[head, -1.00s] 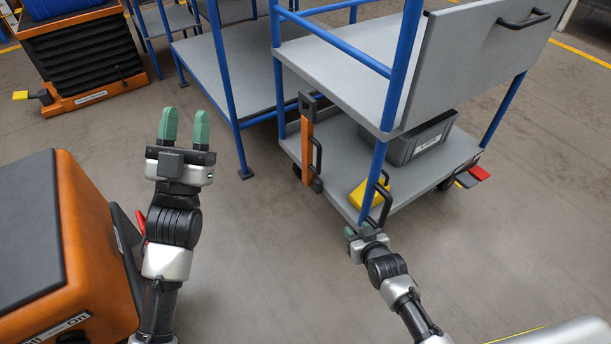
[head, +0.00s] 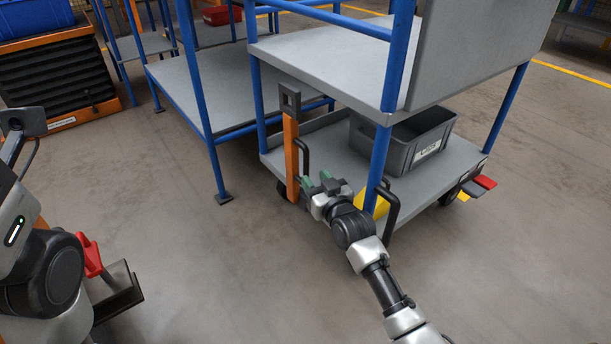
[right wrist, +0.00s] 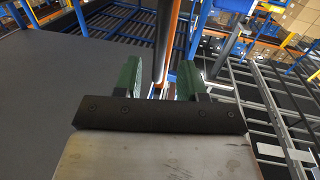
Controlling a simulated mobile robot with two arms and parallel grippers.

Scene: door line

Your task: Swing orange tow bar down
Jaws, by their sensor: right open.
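The orange tow bar (head: 291,150) stands upright at the near left end of the cart (head: 440,190), with a dark square eye at its top. A black handle (head: 304,158) runs along its right side. My right gripper (head: 316,183) is open, its green fingers pointing at the lower part of the bar and handle. In the right wrist view a dark bar with an orange edge (right wrist: 176,28) lies in line with the gap between the fingers (right wrist: 158,80). I cannot tell whether they touch it. My left gripper is out of view; only its arm shows at the left.
A grey crate (head: 402,140) sits on the cart's lower deck. A yellow object (head: 371,203) and a blue post (head: 378,160) are close to my right arm. A blue-framed table (head: 190,90) stands behind left. The floor in front is clear.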

